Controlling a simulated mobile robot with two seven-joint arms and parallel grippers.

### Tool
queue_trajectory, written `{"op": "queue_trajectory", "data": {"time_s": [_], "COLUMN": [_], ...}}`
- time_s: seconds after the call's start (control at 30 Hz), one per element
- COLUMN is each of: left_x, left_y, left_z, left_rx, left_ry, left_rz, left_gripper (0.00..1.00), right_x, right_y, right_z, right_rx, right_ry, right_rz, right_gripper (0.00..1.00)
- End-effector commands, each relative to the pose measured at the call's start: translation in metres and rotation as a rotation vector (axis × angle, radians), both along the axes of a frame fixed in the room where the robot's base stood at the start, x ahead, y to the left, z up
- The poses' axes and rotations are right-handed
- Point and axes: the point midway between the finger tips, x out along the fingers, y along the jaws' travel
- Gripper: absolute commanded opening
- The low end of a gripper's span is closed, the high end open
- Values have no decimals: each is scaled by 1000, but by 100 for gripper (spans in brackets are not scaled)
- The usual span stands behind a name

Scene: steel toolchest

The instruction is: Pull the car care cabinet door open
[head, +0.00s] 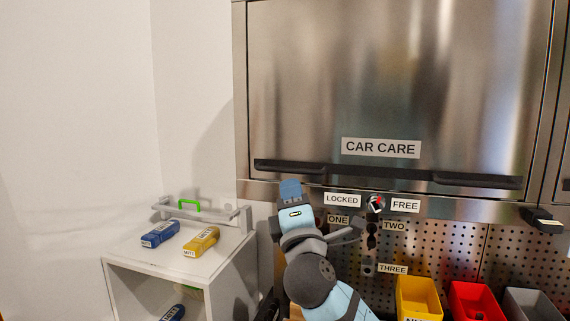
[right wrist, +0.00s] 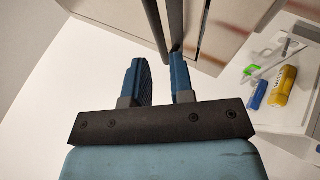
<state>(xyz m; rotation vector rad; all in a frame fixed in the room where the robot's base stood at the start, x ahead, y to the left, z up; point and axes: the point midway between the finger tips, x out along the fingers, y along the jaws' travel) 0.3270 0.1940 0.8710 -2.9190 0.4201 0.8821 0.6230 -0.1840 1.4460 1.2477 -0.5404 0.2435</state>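The car care cabinet door (head: 390,75) is a steel panel with a "CAR CARE" label; it looks shut in the head view. A long dark handle bar (head: 390,174) runs along its lower edge. My right gripper (head: 290,184) is just below the handle's left part. In the right wrist view my right gripper (right wrist: 158,62) is open, its blue fingers apart. The dark bar (right wrist: 154,25) runs down towards the gap between the fingertips; whether it is between them or beyond them I cannot tell. My left gripper is not in view.
Below the door, a small knob (head: 375,204) sits between LOCKED and FREE labels; I cannot tell its setting. A white shelf unit (head: 135,255) with blue and yellow items stands left. Yellow (head: 418,298) and red (head: 473,302) bins sit lower right, before a pegboard.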

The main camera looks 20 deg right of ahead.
Motion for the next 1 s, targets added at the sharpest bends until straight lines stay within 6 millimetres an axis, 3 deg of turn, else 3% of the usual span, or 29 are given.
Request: {"op": "queue_trajectory", "data": {"time_s": [0.03, 0.3, 0.73, 0.77, 0.87, 1.0], "left_x": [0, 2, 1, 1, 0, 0], "left_y": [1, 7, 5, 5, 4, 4], "left_z": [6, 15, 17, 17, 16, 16], "left_rx": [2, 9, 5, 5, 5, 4], "left_ry": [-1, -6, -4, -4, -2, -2], "left_rz": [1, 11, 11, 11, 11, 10], "left_gripper": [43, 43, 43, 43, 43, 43], "right_x": [9, 46, 55, 55, 55, 55], "right_y": [-2, -6, -7, -7, -7, -7], "right_z": [10, 29, 33, 33, 33, 33], "right_rx": [-1, 0, 0, 0, 0, 1], "right_ry": [-1, 0, 0, 0, 0, 1], "right_rz": [-2, 0, 1, 1, 1, 1], "right_gripper": [22, 22, 22, 20, 0, 0]}}
